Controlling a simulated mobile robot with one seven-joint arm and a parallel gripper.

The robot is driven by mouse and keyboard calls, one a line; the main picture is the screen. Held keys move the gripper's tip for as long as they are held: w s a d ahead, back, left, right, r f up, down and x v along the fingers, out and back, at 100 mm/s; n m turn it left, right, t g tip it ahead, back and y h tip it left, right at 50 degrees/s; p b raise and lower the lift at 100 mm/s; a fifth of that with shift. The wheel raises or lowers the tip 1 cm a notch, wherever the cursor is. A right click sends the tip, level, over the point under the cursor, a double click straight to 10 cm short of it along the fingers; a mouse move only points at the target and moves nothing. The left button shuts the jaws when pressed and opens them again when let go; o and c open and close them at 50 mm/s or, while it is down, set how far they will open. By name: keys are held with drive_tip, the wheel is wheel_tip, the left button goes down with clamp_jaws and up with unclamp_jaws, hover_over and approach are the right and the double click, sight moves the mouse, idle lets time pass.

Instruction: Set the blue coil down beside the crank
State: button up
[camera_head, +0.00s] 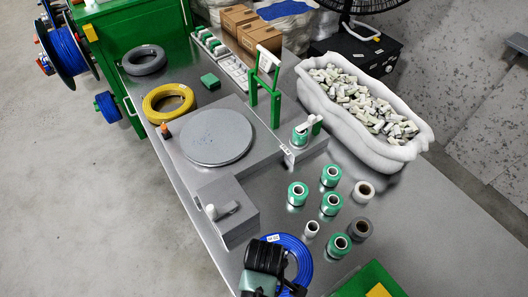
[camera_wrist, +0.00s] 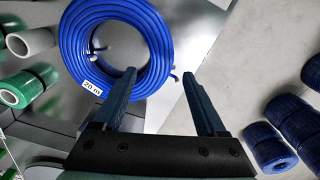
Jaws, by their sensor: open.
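The blue coil (camera_head: 304,258) lies flat on the metal bench near its front edge, partly hidden by my gripper in the head view. In the wrist view, the blue coil (camera_wrist: 75,42) carries a white "20 m" tag. My gripper (camera_wrist: 158,75) is open, with nothing between its fingers. Its left finger overlaps the coil's lower right rim in the picture; whether they touch I cannot tell. The crank (camera_head: 222,211), with a pale handle, sits on a grey box up and left of the coil in the head view.
Several green-wrapped rolls (camera_head: 330,203) stand right of the crank box. A yellow coil (camera_head: 168,102) and a grey coil (camera_head: 144,60) lie farther back, near a round plate (camera_head: 216,137). A white bin (camera_head: 420,138) of small parts stands at right. Bare bench shows between crank box and rolls.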

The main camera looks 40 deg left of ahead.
drive_tip(key=shift+r, duration=2.4)
drive_tip(key=w+a+r+m+t+y, duration=0.2)
drive_tip(key=w+r+m+t, duration=0.3)
drive_tip(key=w+r, duration=0.75)
drive_tip(key=w+d+r+m+t, duration=0.15)
drive_tip(key=w+r+t, duration=0.35)
drive_tip(key=r, duration=0.6)
drive_tip(key=w+d+r+m+t, duration=0.15)
drive_tip(key=w+r+t, duration=0.25)
drive_tip(key=w+r, duration=0.5)
drive_tip(key=s+d+r+m+t, duration=0.2)
drive_tip(key=r+t, duration=0.1)
drive_tip(key=r, duration=0.6)
drive_tip(key=s+d+r+m+t, duration=0.1)
drive_tip(key=d+r+m+t, duration=0.1)
drive_tip(key=r, duration=0.6)
drive_tip(key=s+d+r+m+t, duration=0.2)
drive_tip(key=r+t, duration=0.1)
drive_tip(key=r, duration=0.6)
drive_tip(key=s+d+r+m+t+h, duration=0.1)
drive_tip(key=s+d+r+t, duration=0.1)
drive_tip(key=s+r, duration=0.3)
drive_tip(key=s+d+r+m+t+h, duration=0.1)
drive_tip(key=s+d+r+m+t, duration=0.1)
drive_tip(key=r, duration=0.6)
drive_tip(key=s+t, duration=0.1)
drive_tip(key=s, duration=0.1)
drive_tip(key=shift+s+r+m, duration=0.3)
drive_tip(key=shift+s+r, duration=0.05)
drive_tip(key=shift+s, duration=0.05)
